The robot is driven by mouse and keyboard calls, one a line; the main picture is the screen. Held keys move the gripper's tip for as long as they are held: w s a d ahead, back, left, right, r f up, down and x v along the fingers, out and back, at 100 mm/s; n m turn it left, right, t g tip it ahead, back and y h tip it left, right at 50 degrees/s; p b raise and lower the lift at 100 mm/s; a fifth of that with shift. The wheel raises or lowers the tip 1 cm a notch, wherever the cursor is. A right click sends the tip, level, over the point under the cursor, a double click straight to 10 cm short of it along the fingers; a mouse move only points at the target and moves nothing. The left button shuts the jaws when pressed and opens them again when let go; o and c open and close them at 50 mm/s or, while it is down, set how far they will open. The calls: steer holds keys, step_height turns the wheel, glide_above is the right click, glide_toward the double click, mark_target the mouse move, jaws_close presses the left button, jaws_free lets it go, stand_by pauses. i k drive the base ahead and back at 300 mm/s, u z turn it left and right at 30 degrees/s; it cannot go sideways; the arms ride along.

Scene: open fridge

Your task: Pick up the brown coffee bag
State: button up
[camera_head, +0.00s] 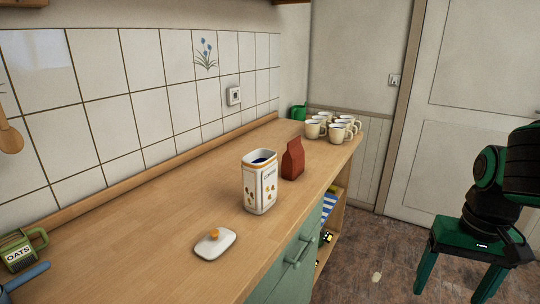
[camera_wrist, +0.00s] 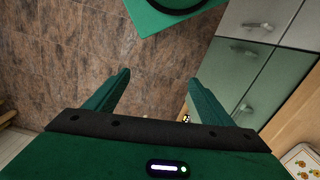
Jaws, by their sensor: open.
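The brown coffee bag (camera_head: 292,160) stands upright on the wooden counter (camera_head: 150,225), just behind and to the right of a white canister. It is reddish brown with a folded top. The bag is not visible in the wrist view. My gripper (camera_wrist: 160,85) is open and empty in the wrist view, with its two green fingers spread over the brown floor. It is away from the bag, off the counter's front side.
The open white canister (camera_head: 260,188) stands close to the bag, and its lid (camera_head: 214,243) lies nearer the front. Several cream mugs (camera_head: 340,130) and a green mug (camera_head: 299,112) stand at the far end. An oats container (camera_head: 20,250) is at left. Green cabinets (camera_head: 290,262) lie below.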

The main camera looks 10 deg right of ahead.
mark_target(292, 161)
steer(key=u, duration=0.65)
steer(key=k, duration=0.85)
steer(key=z, duration=0.55)
steer(key=i, duration=1.35)
steer(key=u, duration=0.05)
